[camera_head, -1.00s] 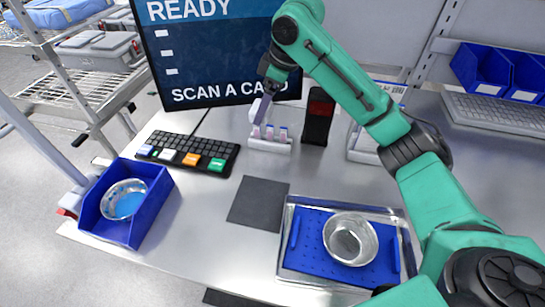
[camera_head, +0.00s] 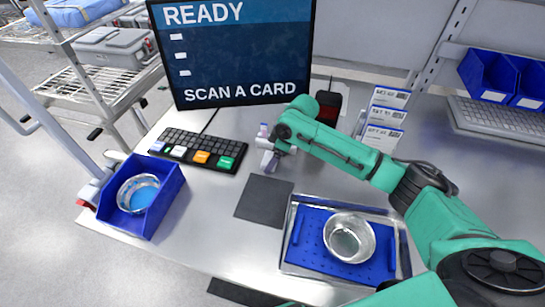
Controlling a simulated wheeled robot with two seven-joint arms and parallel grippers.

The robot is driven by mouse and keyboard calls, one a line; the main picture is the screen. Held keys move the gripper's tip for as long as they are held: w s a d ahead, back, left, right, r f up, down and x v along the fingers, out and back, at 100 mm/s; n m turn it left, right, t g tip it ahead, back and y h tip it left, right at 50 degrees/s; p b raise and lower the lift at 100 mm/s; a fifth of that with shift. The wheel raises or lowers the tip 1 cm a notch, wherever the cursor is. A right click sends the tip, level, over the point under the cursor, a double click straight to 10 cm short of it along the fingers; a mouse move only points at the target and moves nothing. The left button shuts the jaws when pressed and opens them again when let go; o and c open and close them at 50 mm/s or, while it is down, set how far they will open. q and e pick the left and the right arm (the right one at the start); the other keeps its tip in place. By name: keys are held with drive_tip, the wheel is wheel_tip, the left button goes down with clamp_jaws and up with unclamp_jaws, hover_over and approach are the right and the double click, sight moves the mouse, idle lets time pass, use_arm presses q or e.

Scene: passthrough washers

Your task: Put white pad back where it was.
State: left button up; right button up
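I cannot clearly make out a white pad. My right gripper (camera_head: 269,166) points down at the small white rack (camera_head: 263,142), just behind the dark grey mat. The gripper and forearm cover most of the rack, and only its left end with a purple-topped piece shows. I cannot tell whether the fingers are open or hold anything. The dark grey square mat (camera_head: 264,201) lies bare on the table. My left gripper is not in view.
A steel tray (camera_head: 399,222) with a blue perforated insert holds a metal bowl (camera_head: 349,237). A blue bin (camera_head: 155,213) holds another bowl at the left. The keyboard (camera_head: 199,150), monitor (camera_head: 235,55), black scanner-like device (camera_head: 328,106) and upright white cards (camera_head: 384,117) stand behind.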

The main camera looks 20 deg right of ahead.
drive_tip(key=o, duration=1.3)
drive_tip(key=shift+f, duration=0.1)
drive_tip(key=b+v, duration=0.1)
drive_tip(key=v, duration=1.1)
drive_tip(key=shift+r+b, duration=0.2)
drive_tip(key=shift+b, duration=0.2)
